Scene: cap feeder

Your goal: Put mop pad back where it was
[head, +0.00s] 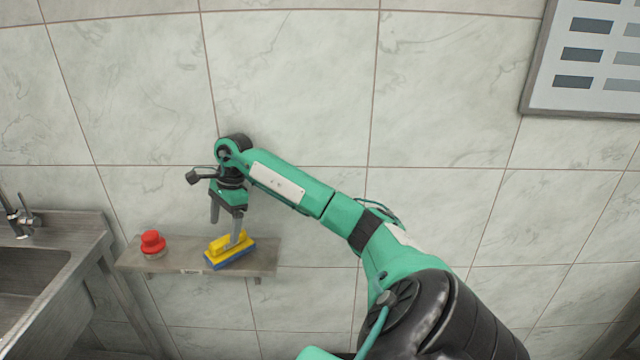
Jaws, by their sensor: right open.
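The mop pad, which I take to be the yellow block with a blue base (229,251), lies on a small wall shelf (190,258). My right gripper (226,233) points down over it with its fingers spread apart. My left gripper is not in view.
A red knob-like object (152,243) stands on the shelf left of the pad. A metal sink (40,265) with a tap (18,218) is at the left. The tiled wall is close behind the shelf. A framed board (590,60) hangs at the upper right. The shelf's right end is bare.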

